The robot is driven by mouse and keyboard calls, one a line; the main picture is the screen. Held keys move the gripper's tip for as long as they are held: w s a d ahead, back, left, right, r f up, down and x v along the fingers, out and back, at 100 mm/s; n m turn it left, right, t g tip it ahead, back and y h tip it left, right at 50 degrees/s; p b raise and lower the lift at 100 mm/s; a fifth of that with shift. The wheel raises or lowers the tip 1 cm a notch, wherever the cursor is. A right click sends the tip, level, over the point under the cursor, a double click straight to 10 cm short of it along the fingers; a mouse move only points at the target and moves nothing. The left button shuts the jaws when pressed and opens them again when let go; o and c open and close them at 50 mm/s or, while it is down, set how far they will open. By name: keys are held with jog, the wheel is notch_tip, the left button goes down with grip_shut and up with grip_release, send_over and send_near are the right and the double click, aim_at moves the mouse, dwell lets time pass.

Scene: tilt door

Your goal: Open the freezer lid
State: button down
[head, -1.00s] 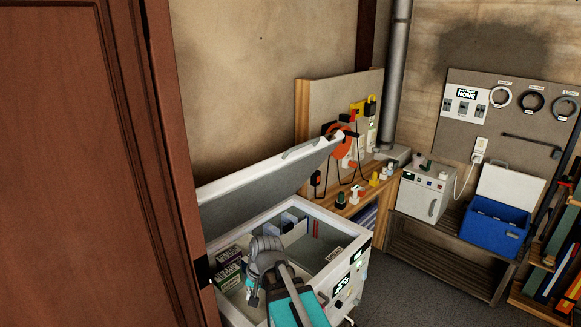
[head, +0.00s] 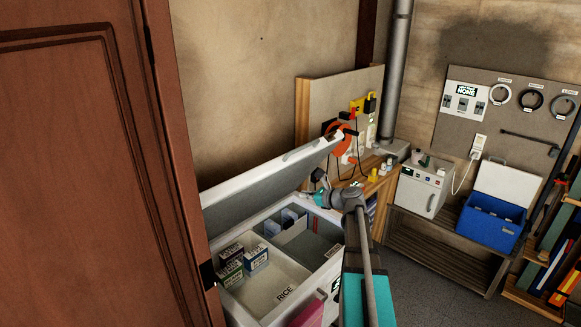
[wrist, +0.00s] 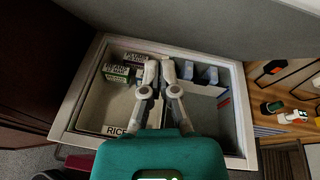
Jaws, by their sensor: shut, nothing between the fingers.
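The freezer (head: 262,300) is a white chest on the floor, seen at lower centre in the head view. Its lid (head: 265,178) is raised and tilted up along the back wall side, with a handle on its upper edge. In the wrist view the lid's grey underside (wrist: 215,28) spans the top. My gripper (head: 318,190) is over the right part of the freezer, just below the lid's right end. In the wrist view my gripper (wrist: 159,68) is shut and empty over the open interior. Whether it touches the lid, I cannot tell.
Several small boxes (head: 243,262) and a RICE label are inside the freezer. A brown door (head: 90,170) stands close on the left. A wooden bench (head: 380,195) with small items stands to the right, then a blue cooler (head: 492,225) on a slatted shelf. Dark floor lies clear at right.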

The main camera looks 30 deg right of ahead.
jog(key=d+r+m, duration=0.1)
jog(key=d+r+m+t, duration=0.1)
jog(key=d, duration=0.1)
jog(key=d+m, duration=0.1)
jog(key=d, duration=0.1)
jog(key=shift+d+r+t+h, duration=0.1)
jog(key=shift+r+t+h, duration=0.2)
jog(key=shift+r+h, duration=0.1)
jog(key=shift+w, duration=0.2)
jog(key=b, duration=0.1)
send_near(284, 168)
notch_tip(284, 168, down, 3)
jog(key=w, duration=0.3)
jog(key=w+a+r+p, duration=0.1)
jog(key=shift+w+a+r, duration=0.15)
jog(key=shift+w+a, duration=0.15)
jog(key=shift+w, duration=0.1)
jog(key=shift+w+a+r+p, duration=0.25)
jog(key=shift+w+r+p, duration=0.1)
jog(key=shift+w+p, duration=0.25)
